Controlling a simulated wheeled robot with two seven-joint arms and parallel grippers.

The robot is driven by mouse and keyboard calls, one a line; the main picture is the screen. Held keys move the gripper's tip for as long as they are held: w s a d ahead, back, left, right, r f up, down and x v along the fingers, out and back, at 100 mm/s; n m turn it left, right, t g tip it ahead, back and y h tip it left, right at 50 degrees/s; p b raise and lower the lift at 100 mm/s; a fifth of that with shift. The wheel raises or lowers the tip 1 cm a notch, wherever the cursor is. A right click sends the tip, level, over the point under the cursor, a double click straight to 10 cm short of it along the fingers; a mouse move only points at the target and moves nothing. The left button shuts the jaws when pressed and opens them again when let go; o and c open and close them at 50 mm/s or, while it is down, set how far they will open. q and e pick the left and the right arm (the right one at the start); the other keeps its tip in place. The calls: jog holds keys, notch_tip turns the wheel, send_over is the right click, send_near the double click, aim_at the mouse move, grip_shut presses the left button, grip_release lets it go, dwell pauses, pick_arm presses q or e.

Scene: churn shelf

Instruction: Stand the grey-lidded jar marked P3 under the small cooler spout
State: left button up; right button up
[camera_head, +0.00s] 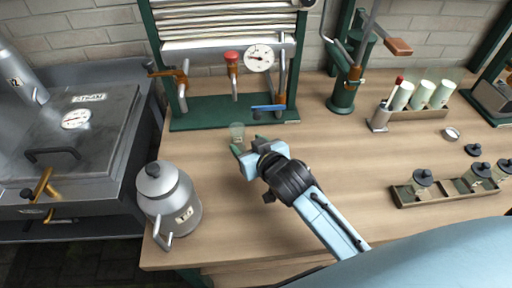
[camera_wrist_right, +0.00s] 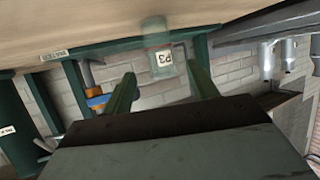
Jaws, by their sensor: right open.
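A small clear jar (camera_head: 237,131) stands on the counter in front of the cooler (camera_head: 215,108). In the right wrist view the jar (camera_wrist_right: 158,62) carries a P3 label and appears upside down with the counter. I see no grey lid on it. My right gripper (camera_head: 246,145) is open; the jar is just beyond its fingertips, roughly between them, and appears apart from them. The cooler has a tap with a brass body at left (camera_head: 182,85), a red-knobbed one in the middle (camera_head: 232,70) and a blue-handled one at right (camera_head: 270,107). My left gripper is out of view.
A grey metal can (camera_head: 168,197) stands at the counter's left edge, beside the steel vat (camera_head: 85,130). A wooden tray (camera_head: 408,199) with lidded jars is at right. A loose ring (camera_head: 452,134) and dark knobbed lid (camera_head: 473,149) lie behind it. The counter's middle right is clear.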

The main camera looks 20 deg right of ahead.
jog(key=v, duration=0.4)
jog(key=shift+s+r, duration=0.1)
jog(key=shift+s, duration=0.15)
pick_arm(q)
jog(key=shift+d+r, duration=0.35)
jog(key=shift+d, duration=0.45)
